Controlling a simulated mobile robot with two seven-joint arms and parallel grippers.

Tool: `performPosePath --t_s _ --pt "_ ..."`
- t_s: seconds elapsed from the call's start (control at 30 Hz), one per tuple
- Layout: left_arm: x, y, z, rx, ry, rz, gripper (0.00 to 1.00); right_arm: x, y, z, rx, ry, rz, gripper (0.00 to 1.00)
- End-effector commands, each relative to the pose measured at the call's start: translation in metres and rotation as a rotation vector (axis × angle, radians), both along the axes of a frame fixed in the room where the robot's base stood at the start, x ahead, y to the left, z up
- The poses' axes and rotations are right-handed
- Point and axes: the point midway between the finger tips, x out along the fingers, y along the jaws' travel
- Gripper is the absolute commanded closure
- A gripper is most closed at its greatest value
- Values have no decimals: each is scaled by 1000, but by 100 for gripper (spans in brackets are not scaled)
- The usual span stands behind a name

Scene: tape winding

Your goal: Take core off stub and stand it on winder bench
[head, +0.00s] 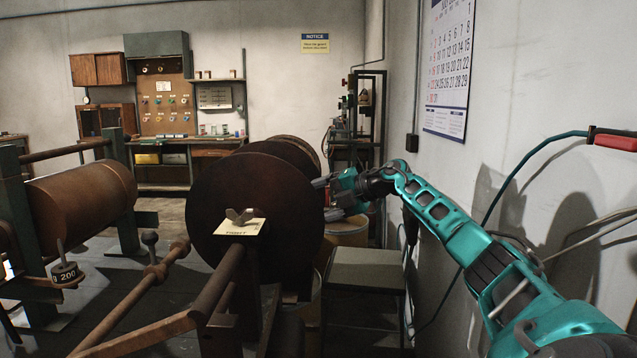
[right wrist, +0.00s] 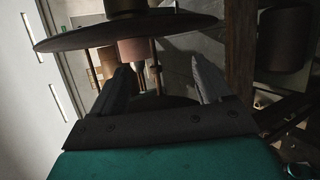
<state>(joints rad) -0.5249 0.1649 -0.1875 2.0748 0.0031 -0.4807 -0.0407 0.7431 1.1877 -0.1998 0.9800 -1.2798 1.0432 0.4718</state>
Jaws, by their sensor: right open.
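My right gripper (head: 326,198) is open beside the right edge of a large dark brown disc (head: 240,195) in the head view. In the right wrist view, the open gripper (right wrist: 162,72) has its two fingers apart. A disc (right wrist: 190,24) crosses above their tips. A short pinkish-brown cylinder (right wrist: 134,50) shows beyond the gap, left of its middle; I cannot tell whether it is the core. I see no clear contact with the fingers. The stub cannot be told apart, and I cannot tell which surface is the winder bench. My left gripper is not in view.
A grey-topped box (head: 366,272) stands below my right arm, near the wall. A brown roll (head: 82,205) on a frame and long rusty bars fill the left. A workbench (head: 212,145) with a pegboard is at the back. Cables hang on the right wall.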

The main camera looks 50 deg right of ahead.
Motion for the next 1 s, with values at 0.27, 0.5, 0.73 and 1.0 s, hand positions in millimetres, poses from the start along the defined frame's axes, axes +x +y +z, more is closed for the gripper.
performPosePath --t_s 0.27,0.5,0.73,1.0 --pt "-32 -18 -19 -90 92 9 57 -6 9 47 92 -44 26 22" --pt "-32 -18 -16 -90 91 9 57 27 22 36 95 -47 28 22" --pt "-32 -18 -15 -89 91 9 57 66 36 22 94 -47 26 22" --pt "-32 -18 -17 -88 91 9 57 95 46 10 92 -44 24 22"
